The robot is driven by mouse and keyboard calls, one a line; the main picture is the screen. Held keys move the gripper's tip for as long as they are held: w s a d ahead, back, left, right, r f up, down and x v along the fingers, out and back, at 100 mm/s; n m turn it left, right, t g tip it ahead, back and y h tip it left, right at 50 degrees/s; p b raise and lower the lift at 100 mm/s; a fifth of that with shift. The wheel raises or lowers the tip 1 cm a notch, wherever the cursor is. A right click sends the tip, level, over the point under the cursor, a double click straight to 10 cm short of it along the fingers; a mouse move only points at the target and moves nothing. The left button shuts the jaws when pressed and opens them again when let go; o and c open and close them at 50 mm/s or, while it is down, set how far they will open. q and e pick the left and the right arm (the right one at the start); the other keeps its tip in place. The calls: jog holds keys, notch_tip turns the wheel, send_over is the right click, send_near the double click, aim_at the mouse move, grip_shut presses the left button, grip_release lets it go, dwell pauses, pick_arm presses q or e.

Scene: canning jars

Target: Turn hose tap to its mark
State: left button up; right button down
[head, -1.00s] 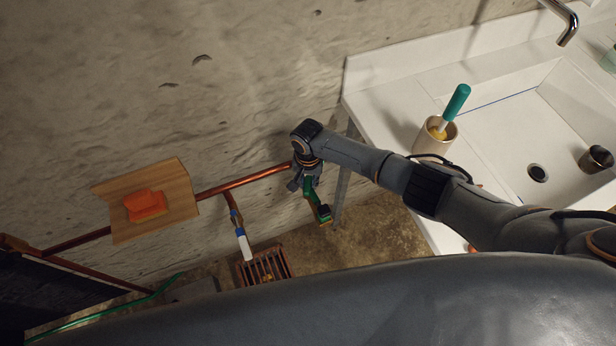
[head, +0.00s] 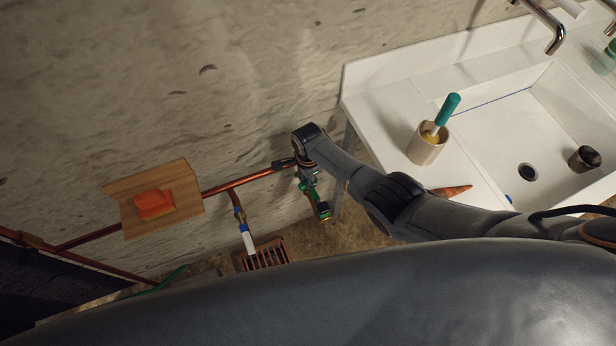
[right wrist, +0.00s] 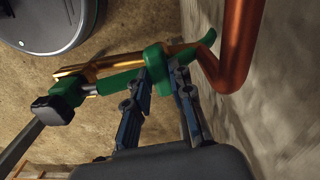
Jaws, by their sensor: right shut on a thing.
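The hose tap, with a brass body and green parts, hangs on the copper pipe low by the wall in the head view (head: 319,207). It also shows in the right wrist view (right wrist: 122,82). My right gripper (right wrist: 162,80) is shut on the green handle (right wrist: 157,66) of the tap, with one blue-grey finger on each side of it. In the head view my right gripper (head: 305,172) partly covers the tap's top. I cannot make out a mark on the tap. My left gripper is not in view.
A copper pipe (head: 240,182) runs along the wall. A white sink counter (head: 383,102) stands at right, with a brush cup (head: 424,149).

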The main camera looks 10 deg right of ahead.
jog(key=shift+m, duration=0.8)
jog(key=c, duration=1.2)
grip_release()
jog(key=shift+o, duration=0.2)
jog(key=shift+r, duration=0.15)
jog(key=shift+r, duration=0.6)
notch_tip(320, 180, up, 10)
jog(key=shift+r, duration=0.25)
